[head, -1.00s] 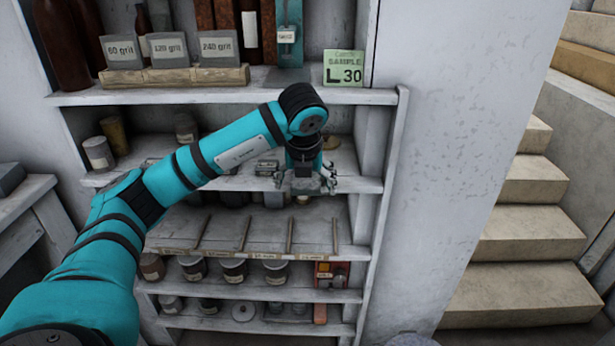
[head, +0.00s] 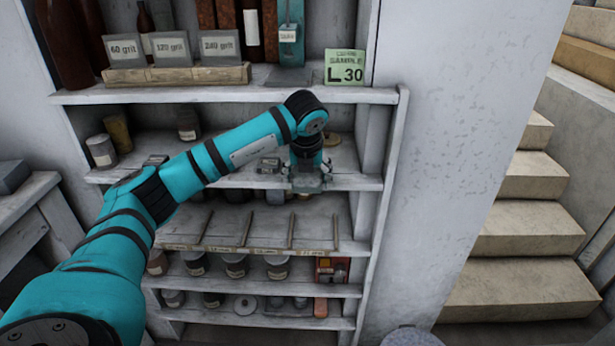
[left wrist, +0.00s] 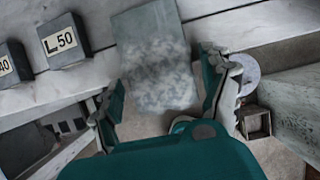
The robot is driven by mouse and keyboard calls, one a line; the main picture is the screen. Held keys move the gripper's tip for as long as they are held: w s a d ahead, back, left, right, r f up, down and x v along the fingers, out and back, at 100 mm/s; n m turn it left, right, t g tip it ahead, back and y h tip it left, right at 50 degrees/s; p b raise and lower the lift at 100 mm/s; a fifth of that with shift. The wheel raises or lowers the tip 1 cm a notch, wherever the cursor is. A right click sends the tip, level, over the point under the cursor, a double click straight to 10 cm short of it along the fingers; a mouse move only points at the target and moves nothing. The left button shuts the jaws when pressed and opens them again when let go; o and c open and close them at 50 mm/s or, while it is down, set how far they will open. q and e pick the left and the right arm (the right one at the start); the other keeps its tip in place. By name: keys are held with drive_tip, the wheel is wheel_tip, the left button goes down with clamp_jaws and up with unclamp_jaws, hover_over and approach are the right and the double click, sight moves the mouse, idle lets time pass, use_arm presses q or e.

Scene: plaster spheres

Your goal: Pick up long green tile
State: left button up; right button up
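A long grey-green tile (left wrist: 150,25) with a pale mottled patch shows in the left wrist view. Its near end lies between the fingers of my left gripper (left wrist: 166,94). The fingers stand apart on both sides, with gaps visible beside the tile. In the head view my left gripper (head: 308,181) points down at the front of the middle shelf. The tile is hard to make out there, behind or between the fingers. My right gripper is not in view.
In the left wrist view an L 50 block (left wrist: 64,40) stands left of the tile, and a small open box (left wrist: 255,122) lies to the right. In the head view a green L 30 sample card (head: 345,67) stands on the shelf above. Shelf boards surround the gripper.

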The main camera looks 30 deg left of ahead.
use_arm(q)
drive_tip(key=c, duration=1.1)
drive_tip(key=shift+r, duration=0.1)
drive_tip(key=shift+c, duration=0.9)
